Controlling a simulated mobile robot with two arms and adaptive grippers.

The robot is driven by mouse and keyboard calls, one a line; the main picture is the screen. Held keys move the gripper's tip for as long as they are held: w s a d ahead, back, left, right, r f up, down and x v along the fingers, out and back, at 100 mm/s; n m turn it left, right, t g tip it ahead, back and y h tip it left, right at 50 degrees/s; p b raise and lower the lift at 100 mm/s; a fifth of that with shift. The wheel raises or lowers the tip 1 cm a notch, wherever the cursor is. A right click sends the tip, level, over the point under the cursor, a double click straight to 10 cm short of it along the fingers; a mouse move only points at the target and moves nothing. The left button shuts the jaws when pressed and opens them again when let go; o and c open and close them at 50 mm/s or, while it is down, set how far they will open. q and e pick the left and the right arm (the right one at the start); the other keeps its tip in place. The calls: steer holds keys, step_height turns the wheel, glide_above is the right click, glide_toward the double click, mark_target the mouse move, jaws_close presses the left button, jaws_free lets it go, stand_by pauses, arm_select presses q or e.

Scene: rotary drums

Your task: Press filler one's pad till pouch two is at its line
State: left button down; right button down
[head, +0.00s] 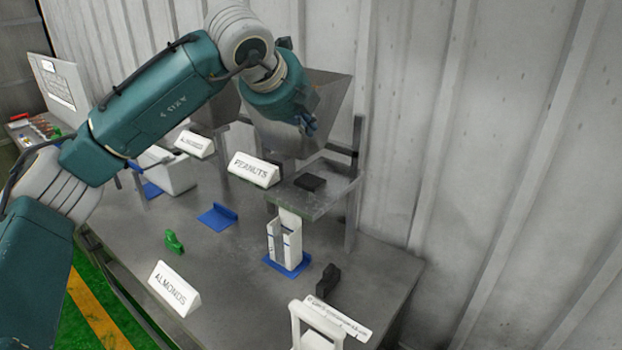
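A steel hopper filler (335,95) stands at the back, with a "PEANUTS" sign (254,169) beside it. A black pad (310,182) lies on its steel shelf (325,203). A white pouch (285,238) with a line mark stands upright on a blue base below the shelf; its fill level cannot be read. A second filler is mostly hidden behind my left arm, by another sign (195,144). No filler or pouch number is readable. My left gripper (310,125) is in front of the hopper, above the pad and apart from it; its fingers are too small to judge. My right gripper is out of view.
An "ALMONDS" sign (175,289), a green clip-like piece (174,242), an empty blue holder (217,217) and a black block (328,280) are on the steel table (235,265). A white frame (315,325) stands at the front edge. A ribbed wall closes the back.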

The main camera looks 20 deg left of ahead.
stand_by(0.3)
arm_select(q)
steer(key=b, duration=0.2)
glide_above(307, 181)
step_height(307, 181, down, 6)
steer(key=shift+f, duration=0.1)
step_height(307, 181, down, 2)
steer(key=shift+f+b, duration=0.15)
steer(key=shift+b, duration=1)
steer(key=shift+f+b, duration=0.25)
steer(key=shift+b, duration=0.1)
steer(key=shift+w, duration=0.1)
steer(key=shift+r, duration=0.1)
